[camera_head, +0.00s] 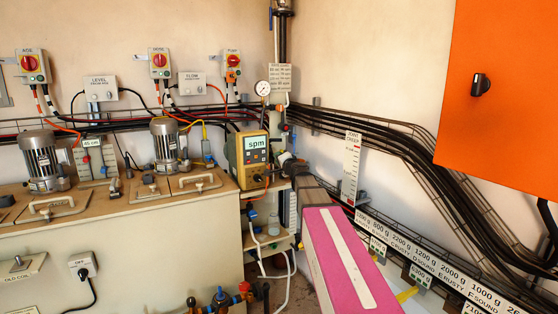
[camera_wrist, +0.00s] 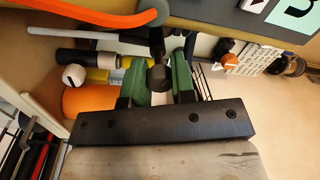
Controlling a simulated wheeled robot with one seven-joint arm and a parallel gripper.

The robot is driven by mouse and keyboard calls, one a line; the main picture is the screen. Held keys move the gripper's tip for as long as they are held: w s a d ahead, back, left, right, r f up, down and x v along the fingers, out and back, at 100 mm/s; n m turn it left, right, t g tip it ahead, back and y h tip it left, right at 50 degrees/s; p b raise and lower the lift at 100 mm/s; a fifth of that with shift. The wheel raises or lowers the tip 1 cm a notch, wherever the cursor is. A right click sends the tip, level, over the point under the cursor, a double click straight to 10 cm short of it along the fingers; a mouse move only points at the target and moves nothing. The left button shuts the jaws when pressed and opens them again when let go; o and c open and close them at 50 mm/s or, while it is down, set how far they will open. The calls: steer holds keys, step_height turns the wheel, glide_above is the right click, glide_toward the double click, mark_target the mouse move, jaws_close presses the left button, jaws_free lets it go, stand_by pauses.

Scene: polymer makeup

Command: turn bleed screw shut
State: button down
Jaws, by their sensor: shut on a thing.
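My gripper (camera_wrist: 161,68) has two green fingers that sit on either side of a small dark knob (camera_wrist: 158,80), which looks like the bleed screw. The fingers are shut on it, and they hide its sides. The knob is below a dark-edged pump housing in the wrist view. In the head view the tan pump (camera_head: 248,157) has a green display reading "spm". My dark gripper (camera_head: 289,164) is at the pump's right side, and the screw cannot be made out there.
In the wrist view, a thick orange hose (camera_wrist: 80,14), a white rod (camera_wrist: 95,38), a white round part (camera_wrist: 74,75) and an orange cylinder (camera_wrist: 88,100) lie close left of the fingers. A pressure gauge (camera_head: 262,88) and pipe stand behind the pump.

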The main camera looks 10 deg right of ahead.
steer(key=m, duration=0.6)
steer(key=shift+m+h, duration=0.3)
steer(key=shift+m, duration=0.1)
steer(key=m, duration=0.7)
steer(key=shift+s+f, duration=0.1)
steer(key=c, duration=1.2)
jaws_free()
steer(key=shift+c, duration=0.2)
steer(key=v, duration=1)
steer(key=shift+s, duration=0.4)
